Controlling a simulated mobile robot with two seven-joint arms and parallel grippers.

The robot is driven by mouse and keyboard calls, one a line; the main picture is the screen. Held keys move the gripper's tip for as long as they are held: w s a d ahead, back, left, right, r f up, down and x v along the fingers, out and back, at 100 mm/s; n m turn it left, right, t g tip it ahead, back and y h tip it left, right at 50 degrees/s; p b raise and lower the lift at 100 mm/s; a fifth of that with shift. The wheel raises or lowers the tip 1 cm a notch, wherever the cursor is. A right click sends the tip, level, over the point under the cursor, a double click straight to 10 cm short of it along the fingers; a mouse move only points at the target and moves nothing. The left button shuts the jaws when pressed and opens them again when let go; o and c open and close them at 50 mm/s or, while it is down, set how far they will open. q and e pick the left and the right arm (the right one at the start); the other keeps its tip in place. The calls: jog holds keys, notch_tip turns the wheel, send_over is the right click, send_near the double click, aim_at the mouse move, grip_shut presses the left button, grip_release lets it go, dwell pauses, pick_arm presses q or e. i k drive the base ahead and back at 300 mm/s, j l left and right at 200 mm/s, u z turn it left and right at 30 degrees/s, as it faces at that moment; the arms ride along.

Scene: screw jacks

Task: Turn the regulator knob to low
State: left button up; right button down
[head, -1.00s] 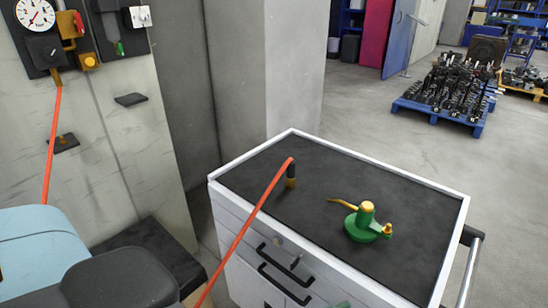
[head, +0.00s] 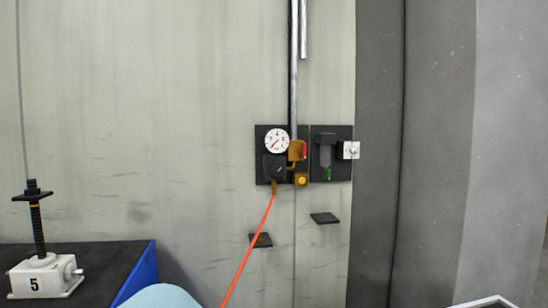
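A black regulator block with a round dark knob (head: 278,171) sits on a dark wall panel, straight below a white round gauge (head: 277,140). The knob has a small pale mark, but its setting is too small to read. The gauge has a red needle that points to the lower left. An orange hose (head: 249,246) hangs from a brass fitting under the regulator. Neither of my grippers is in the head view, and nothing touches the knob.
Right of the gauge are a red-handled brass valve (head: 304,151), a yellow button (head: 301,180), a dark filter unit (head: 325,149) and a white switch box (head: 351,150). Two small dark ledges (head: 325,218) lie below. A screw jack marked 5 (head: 38,274) stands on a dark table (head: 118,262).

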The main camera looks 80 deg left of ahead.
aim_at(276, 170)
jog(key=u, duration=2.35)
jog(key=i+l, duration=0.1)
jog(key=i, duration=0.4)
jog(key=i+l, duration=0.1)
jog(key=i, duration=0.45)
